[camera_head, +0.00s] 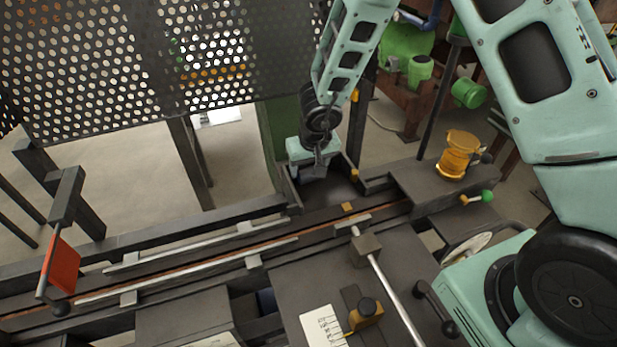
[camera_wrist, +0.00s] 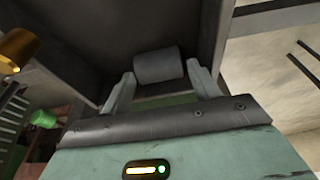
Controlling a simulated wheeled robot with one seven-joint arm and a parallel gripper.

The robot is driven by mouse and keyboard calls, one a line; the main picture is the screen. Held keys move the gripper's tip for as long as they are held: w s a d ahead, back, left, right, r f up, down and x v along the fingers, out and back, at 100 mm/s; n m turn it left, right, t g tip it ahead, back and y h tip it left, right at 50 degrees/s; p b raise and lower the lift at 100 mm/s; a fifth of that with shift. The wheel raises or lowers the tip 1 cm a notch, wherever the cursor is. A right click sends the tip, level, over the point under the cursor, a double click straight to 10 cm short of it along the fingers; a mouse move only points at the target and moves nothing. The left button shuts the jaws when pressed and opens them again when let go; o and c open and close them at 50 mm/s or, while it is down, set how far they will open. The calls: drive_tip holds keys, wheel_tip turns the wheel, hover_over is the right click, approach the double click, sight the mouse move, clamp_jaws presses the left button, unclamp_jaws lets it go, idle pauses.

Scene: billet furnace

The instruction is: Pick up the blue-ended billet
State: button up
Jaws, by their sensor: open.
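A plain grey cylinder, likely a billet (camera_wrist: 158,62), lies on its side in a dark open-topped box (camera_wrist: 85,50) in the wrist view. No blue end shows on it. My gripper (camera_wrist: 160,74) is open, with one finger toward each end of the cylinder. The cylinder appears between or just beyond the fingertips; I cannot tell whether they touch it. In the head view my gripper (camera_head: 316,168) points down into the dark box (camera_head: 340,190) at the far side of the rail bench, and the cylinder is hidden there.
A perforated dark screen (camera_head: 90,60) hangs at the upper left, near my arm. A long rail channel (camera_head: 200,262) runs across the bench. An amber lamp (camera_head: 457,155) stands right of the box. An orange flag plate (camera_head: 61,268) stands at the left.

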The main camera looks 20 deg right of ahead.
drive_tip(key=shift+x, duration=1)
drive_tip(key=c, duration=1)
drive_tip(key=shift+c, duration=0.7)
drive_tip(key=shift+r, duration=0.15)
